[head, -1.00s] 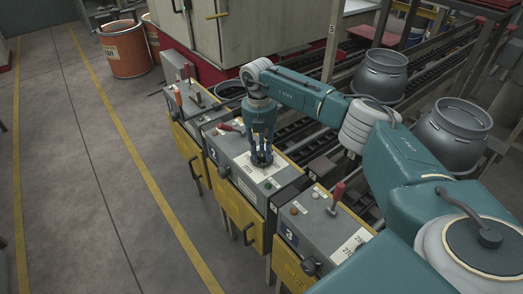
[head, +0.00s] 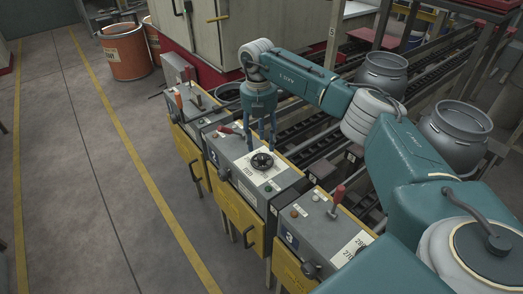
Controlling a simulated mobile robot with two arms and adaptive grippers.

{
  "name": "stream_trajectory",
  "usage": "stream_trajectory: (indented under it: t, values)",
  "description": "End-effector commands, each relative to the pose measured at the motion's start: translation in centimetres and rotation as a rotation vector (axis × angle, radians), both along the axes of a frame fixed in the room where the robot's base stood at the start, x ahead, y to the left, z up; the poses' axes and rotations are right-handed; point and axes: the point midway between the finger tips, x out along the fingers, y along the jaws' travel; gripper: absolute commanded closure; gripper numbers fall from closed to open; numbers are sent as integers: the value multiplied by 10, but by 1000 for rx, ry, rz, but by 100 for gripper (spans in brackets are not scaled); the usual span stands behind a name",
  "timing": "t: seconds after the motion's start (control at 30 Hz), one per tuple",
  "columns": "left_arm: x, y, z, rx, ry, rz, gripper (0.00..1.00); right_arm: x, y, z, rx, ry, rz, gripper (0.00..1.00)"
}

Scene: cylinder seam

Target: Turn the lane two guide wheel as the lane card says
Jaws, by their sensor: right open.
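The lane two guide wheel (head: 262,161) is a small dark handwheel on top of the grey box (head: 286,181) marked 2, in the middle of the row. A white card or plate (head: 249,172) lies around and beside the wheel; its print is too small to read. My right gripper (head: 262,143) points down just above and behind the wheel. Its fingers are apart and empty, and the wheel shows clear below them. My left gripper is not in view.
The lane three box (head: 315,232) with a red-handled lever (head: 337,196) stands nearer, and another box with levers (head: 192,101) stands farther off. Roller conveyors run behind, with metal churns (head: 455,127) at the right.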

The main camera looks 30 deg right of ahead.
Motion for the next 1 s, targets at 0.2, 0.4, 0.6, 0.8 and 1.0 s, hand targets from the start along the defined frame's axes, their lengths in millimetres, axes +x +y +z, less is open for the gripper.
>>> stream_trajectory:
  t: [0.2, 0.4, 0.6, 0.8, 1.0]
  values:
    - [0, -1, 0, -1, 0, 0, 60, 2, 1, 43, 1, -3, 0, 55]
    - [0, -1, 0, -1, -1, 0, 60, 3, 2, 61, 0, -1, 0, 55]
    - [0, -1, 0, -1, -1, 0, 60, 2, 2, 63, 1, 0, 0, 55]
    - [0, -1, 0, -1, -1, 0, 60, 2, 1, 63, 1, 0, 0, 55]
    - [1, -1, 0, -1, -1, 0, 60, 3, 1, 63, 1, 0, 0, 55]
